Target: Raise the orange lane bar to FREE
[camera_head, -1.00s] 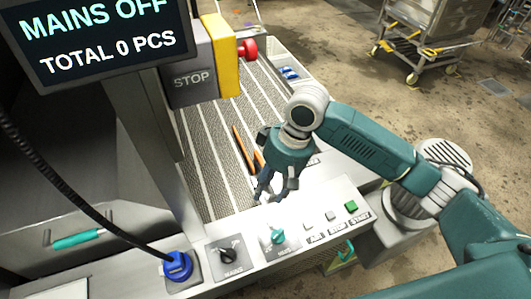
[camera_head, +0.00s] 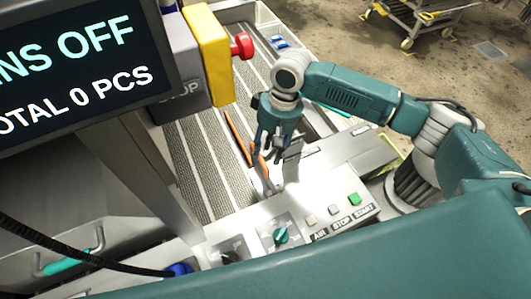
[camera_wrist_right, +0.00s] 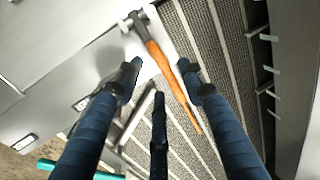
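An orange bar (camera_head: 238,138) lies slanted along the ribbed grey conveyor, left of my right gripper (camera_head: 268,162). A second orange patch shows between the fingers; I cannot tell if it is the same piece. In the right wrist view, one orange-brown bar (camera_wrist_right: 171,76) has a dark, hammer-like head at its upper end and a slim lower end. It runs through the gap between the spread fingertips of the right gripper (camera_wrist_right: 158,75), which is open. I cannot tell whether any finger touches it. No FREE mark is legible. My left gripper is out of view.
A control panel has a teal knob (camera_head: 281,236), a dark knob (camera_head: 230,257) and a green START button (camera_head: 354,199). A yellow box with a red button (camera_head: 243,46) and a screen reading "OFF" (camera_head: 70,75) stand left. My teal arm link crosses the bottom.

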